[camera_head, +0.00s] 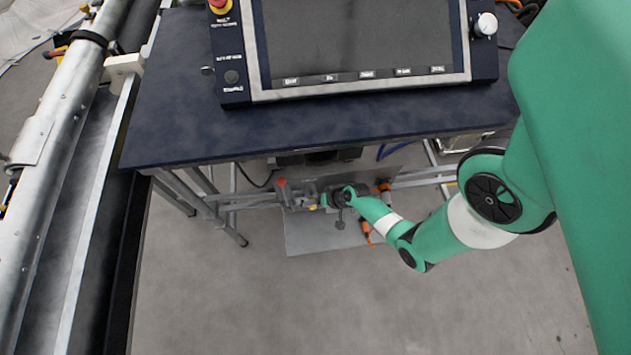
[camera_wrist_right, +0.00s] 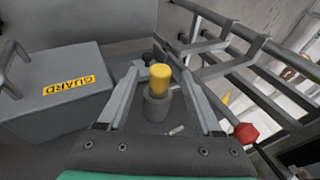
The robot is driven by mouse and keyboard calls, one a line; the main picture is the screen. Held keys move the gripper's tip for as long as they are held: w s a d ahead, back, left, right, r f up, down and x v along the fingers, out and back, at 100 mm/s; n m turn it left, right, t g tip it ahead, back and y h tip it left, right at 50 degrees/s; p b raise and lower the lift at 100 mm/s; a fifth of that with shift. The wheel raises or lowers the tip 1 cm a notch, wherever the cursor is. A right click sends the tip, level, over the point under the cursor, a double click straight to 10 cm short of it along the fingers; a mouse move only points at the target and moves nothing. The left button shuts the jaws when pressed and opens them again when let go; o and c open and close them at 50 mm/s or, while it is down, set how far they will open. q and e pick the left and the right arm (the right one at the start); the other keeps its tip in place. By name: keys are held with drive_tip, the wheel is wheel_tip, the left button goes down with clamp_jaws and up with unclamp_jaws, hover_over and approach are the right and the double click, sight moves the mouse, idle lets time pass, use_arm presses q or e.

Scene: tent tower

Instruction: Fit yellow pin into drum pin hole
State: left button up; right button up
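The yellow pin (camera_wrist_right: 160,76) shows in the right wrist view, upright at the top of a grey cylinder (camera_wrist_right: 156,106). My right gripper (camera_wrist_right: 161,72) has its two fingers apart, one on each side of the pin, with gaps visible between pin and fingers. In the head view my right arm reaches down past the table front, and its small, partly hidden gripper end (camera_head: 343,197) is over the low equipment. I cannot clearly make out the drum or its pin hole. My left gripper is not in view.
A grey box (camera_wrist_right: 65,100) marked GUARD stands left of the fingers. Metal rails (camera_wrist_right: 235,62) and a red knob (camera_wrist_right: 246,132) lie to the right. In the head view a dark table (camera_head: 300,125) with a screen panel (camera_head: 355,40) overhangs the work area. The floor in front is clear.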

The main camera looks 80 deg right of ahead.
drive_tip(key=p+v, duration=0.7)
drive_tip(key=v, duration=0.4)
drive_tip(key=shift+r, duration=0.25)
drive_tip(key=shift+s, duration=0.15)
